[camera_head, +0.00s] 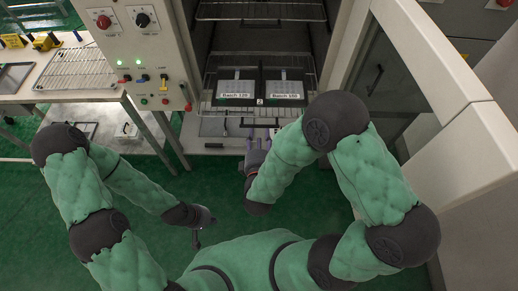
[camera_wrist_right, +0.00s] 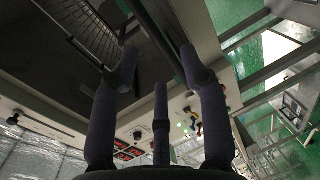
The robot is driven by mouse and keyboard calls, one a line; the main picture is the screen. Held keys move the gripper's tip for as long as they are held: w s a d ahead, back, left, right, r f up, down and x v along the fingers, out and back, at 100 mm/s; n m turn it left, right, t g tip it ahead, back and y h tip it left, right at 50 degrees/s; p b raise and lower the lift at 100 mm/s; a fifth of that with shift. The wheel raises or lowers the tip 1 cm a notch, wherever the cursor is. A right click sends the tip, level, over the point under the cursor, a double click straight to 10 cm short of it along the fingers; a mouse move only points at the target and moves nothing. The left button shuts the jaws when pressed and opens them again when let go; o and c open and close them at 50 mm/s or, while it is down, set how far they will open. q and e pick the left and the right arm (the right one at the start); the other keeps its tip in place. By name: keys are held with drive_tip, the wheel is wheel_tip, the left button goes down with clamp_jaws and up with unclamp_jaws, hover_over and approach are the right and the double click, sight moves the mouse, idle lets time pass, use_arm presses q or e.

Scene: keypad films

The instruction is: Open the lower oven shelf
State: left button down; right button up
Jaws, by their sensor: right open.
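The lower oven shelf (camera_head: 208,85) is a wire rack inside the open oven, bearing two dark trays (camera_head: 236,86) (camera_head: 285,86) labelled as batches. It appears pushed in. My right gripper (camera_head: 258,142) is open and low in front of the oven opening, below the shelf's front edge in the head view. In the right wrist view its three fingers (camera_wrist_right: 160,75) are spread, with a dark bar (camera_wrist_right: 158,40) running between them; contact cannot be told. My left gripper (camera_head: 203,226) hangs over the green floor, away from the oven; its fingers are too small to judge.
An upper wire rack (camera_head: 260,12) is above. The oven door (camera_head: 430,60) stands open on the right. A control panel (camera_head: 140,50) with knobs and lights is on the left, beside a table (camera_head: 60,97) with a wire rack (camera_head: 75,68). Green floor is free in front.

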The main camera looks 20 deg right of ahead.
drive_tip(key=shift+v, duration=2.95)
wheel_tip(320, 180, down, 14)
drive_tip(key=w+a+m+g+y, duration=0.1)
drive_tip(key=m+g+y, duration=0.3)
drive_tip(key=m+g, duration=0.35)
drive_tip(key=s+f+m+g+y, duration=0.4)
drive_tip(key=s+f+m+g, duration=0.3)
drive_tip(key=f, duration=0.5)
drive_tip(key=s+m, duration=0.2)
drive_tip(key=s, duration=0.1)
drive_tip(key=shift+s+m, duration=0.35)
